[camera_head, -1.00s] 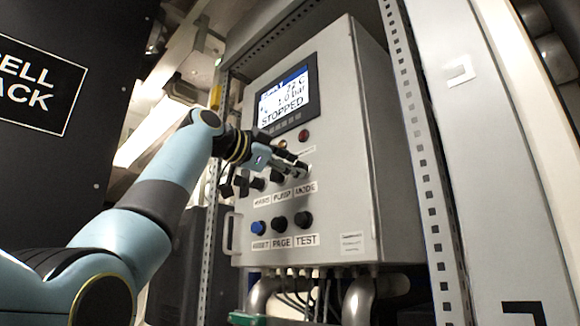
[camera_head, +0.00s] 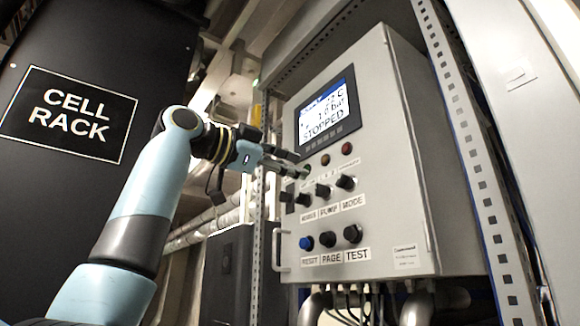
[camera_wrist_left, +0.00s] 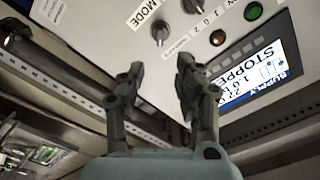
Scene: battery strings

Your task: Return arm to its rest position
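My left arm (camera_head: 145,215) comes in from the left, and its gripper (camera_head: 300,165) is in front of the left side of a grey control box (camera_head: 405,160), below the screen (camera_head: 328,112). The screen reads STOPPED. The MODE knob (camera_head: 346,182) is to the right of the gripper, apart from the fingers. In the left wrist view the two fingers (camera_wrist_left: 158,72) stand apart with nothing between them. The MODE knob (camera_wrist_left: 161,31) shows beyond them there. My right gripper is not in view.
A black CELL RACK panel (camera_head: 70,190) stands behind and left of my arm. A perforated rail (camera_head: 462,120) runs right of the box. A blue RESET button (camera_head: 306,243), a handle (camera_head: 277,250) and pipes (camera_head: 313,308) sit lower down.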

